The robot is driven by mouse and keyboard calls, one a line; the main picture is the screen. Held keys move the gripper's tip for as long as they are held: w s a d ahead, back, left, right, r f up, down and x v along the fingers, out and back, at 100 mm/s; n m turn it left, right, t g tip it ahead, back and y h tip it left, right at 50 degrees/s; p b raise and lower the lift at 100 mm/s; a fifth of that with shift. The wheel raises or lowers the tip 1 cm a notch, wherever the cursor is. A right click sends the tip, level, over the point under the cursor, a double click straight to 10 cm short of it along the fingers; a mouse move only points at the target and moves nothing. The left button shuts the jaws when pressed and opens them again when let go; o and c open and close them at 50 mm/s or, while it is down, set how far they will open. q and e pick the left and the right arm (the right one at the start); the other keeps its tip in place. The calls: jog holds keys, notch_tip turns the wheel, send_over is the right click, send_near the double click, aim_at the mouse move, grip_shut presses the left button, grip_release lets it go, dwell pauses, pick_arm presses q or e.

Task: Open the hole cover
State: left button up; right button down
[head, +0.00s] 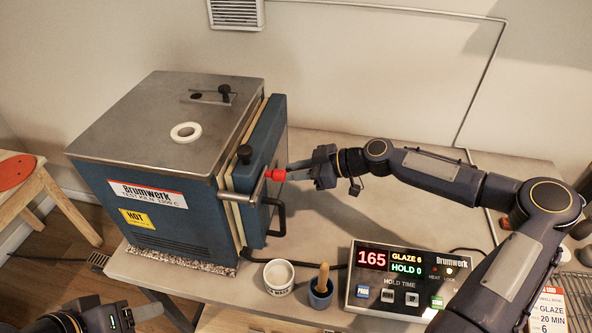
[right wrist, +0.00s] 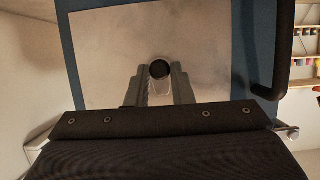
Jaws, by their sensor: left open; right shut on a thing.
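The blue kiln (head: 150,205) stands on the table, with its door (head: 262,165) on the right side. My right gripper (head: 283,174) is at the door front, shut on a small round piece (head: 275,175). This piece looks red in the head view and dark in the right wrist view (right wrist: 160,69), between my fingertips. Whether it covers a hole I cannot tell; what is behind it is hidden. A metal plate with a black knob (head: 224,90) lies on the kiln top. My left gripper (head: 148,311) is open and empty at the lower left, away from the kiln.
A white ring (head: 174,132) lies on the kiln top. A black door handle (head: 281,218) and metal latch bar (head: 236,195) are close to my right gripper. A white jar (head: 278,278), a blue cup (head: 320,294) and the controller (head: 405,280) stand in front.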

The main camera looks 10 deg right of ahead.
dwell(0.3)
jog(key=shift+s+a+r+m+g+y+b, duration=0.2)
jog(key=shift+m+g+y+b, duration=0.6)
jog(key=shift+m, duration=1.25)
jog(key=shift+s+d+r+m+g+y+b, duration=0.1)
jog(key=shift+s+r+m+g+y+b, duration=0.2)
jog(key=shift+m+g+y+b, duration=1.2)
jog(key=shift+s+a+r+m+g+y+p, duration=0.15)
jog(key=shift+r+m+g+y, duration=0.15)
jog(key=shift+m, duration=2.35)
jog(key=c, duration=1.3)
grip_release()
